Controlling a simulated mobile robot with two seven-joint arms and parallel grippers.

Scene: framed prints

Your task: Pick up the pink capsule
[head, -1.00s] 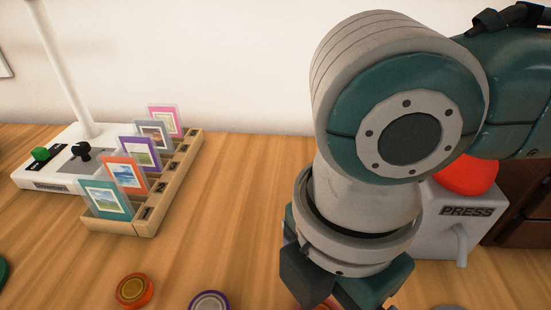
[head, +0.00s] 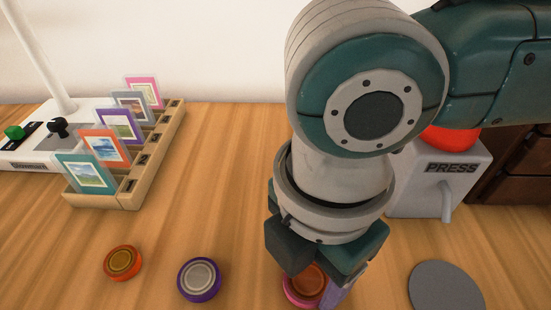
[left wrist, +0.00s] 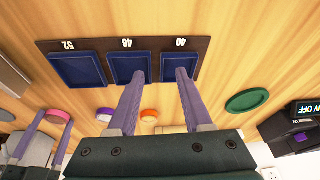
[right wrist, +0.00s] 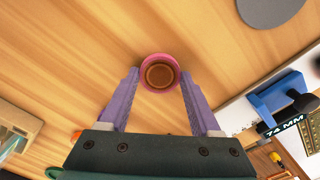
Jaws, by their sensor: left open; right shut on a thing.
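The pink capsule (head: 289,290) is a round pink disc with a brown-orange centre, at the bottom of the head view, partly hidden by my right gripper (head: 318,290). In the right wrist view the pink capsule (right wrist: 160,88) sits between the purple fingertips of my right gripper (right wrist: 160,74), which is shut on it. I cannot tell whether it is off the table. In the left wrist view the pink capsule (left wrist: 57,114) is at the left. My left gripper (left wrist: 164,74) is open and empty near the blue trays, and outside the head view.
An orange capsule (head: 122,263) and a purple capsule (head: 199,279) lie left of my right gripper. A grey disc (head: 446,287) lies to its right. A wooden rack (head: 128,198) of framed prints and a PRESS box (head: 440,180) stand behind. Blue trays (left wrist: 78,69) lie by my left gripper.

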